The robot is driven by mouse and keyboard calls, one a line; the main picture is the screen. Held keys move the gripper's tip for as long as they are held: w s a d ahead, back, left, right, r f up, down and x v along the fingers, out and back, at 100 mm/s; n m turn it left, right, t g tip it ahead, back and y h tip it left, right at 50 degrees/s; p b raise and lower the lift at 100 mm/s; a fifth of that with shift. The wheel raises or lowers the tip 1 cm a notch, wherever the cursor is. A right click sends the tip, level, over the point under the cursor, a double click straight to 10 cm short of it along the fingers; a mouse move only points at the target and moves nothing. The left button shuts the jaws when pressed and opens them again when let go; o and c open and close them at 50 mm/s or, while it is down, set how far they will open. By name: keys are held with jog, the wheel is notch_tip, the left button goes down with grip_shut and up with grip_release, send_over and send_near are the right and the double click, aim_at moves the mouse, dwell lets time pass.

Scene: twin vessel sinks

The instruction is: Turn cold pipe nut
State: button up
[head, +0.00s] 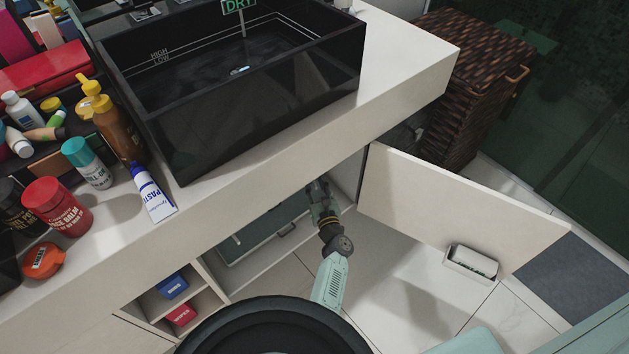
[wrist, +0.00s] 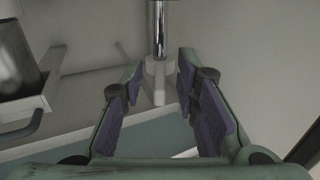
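In the wrist view a chrome pipe (wrist: 158,25) comes down to a pale nut (wrist: 157,68) with lobes or wings. No mark shows whether it is the cold one. My gripper (wrist: 161,80) is open, with its purple-padded fingers on either side of the nut's lower part. The nut appears between or just beyond the fingertips, and I see no clear contact. In the head view my gripper (head: 318,190) reaches into the cabinet under the sink counter. The pipe and nut are hidden there by the counter.
The cabinet door (head: 450,205) stands open to the right of my arm. The counter (head: 245,165) overhangs my gripper, with the black vessel sink (head: 270,115) on it. A drawer-like box (head: 265,230) lies left of my arm. In the wrist view a dark object (wrist: 15,60) stands left.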

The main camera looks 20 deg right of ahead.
grip_shut()
dwell(0.5)
jog(key=n+y+b, duration=0.1)
jog(key=y, duration=0.1)
jog(key=d+n+y+b, duration=0.1)
jog(key=n+y, duration=0.1)
jog(key=y, duration=0.1)
jog(key=d+n+g+y+b, duration=0.1)
jog(key=n+y, duration=0.1)
jog(key=shift+w+d+r+y+b, duration=0.1)
jog(key=shift+w+d+y+b, duration=0.05)
jog(key=shift+y+b, duration=0.2)
